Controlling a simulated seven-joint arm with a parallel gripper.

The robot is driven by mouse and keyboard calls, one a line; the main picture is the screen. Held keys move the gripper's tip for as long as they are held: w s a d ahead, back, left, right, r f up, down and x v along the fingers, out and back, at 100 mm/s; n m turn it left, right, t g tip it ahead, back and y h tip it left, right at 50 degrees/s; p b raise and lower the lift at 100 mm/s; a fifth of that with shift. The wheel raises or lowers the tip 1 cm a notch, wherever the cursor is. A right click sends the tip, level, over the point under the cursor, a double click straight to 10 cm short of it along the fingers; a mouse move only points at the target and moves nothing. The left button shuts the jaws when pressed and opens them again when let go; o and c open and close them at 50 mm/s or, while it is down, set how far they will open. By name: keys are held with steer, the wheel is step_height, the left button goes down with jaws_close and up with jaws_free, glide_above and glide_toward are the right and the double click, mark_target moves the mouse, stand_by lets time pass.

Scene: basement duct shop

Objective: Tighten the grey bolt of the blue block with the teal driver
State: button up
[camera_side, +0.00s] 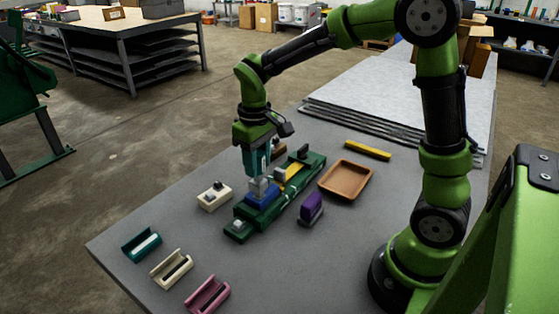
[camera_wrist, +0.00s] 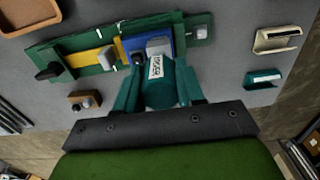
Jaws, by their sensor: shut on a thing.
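My gripper (camera_wrist: 158,92) is shut on the teal driver (camera_wrist: 160,84), a thick cylinder with a white label. In the side view my gripper (camera_side: 258,165) points down over the blue block (camera_side: 262,196). The blue block (camera_wrist: 131,46) sits in a long green fixture (camera_side: 240,226) beside a yellow block (camera_wrist: 84,58). A grey blocky part (camera_wrist: 158,46), which looks like the grey bolt, stands on the blue block next to a black knob (camera_wrist: 137,58). The driver's tip is hidden, so I cannot tell whether it touches the bolt.
A cream block with knobs (camera_side: 214,196) stands left of the fixture; a purple block (camera_side: 311,210) and brown tray (camera_side: 328,188) stand right. Teal (camera_side: 133,247), cream (camera_side: 160,275) and pink (camera_side: 200,302) cradles line the front. A yellow bar (camera_side: 368,150) lies behind the tray.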

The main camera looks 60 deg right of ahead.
steer(key=shift+f, duration=0.95)
stand_by(0.6)
steer(key=shift+m, duration=1.7)
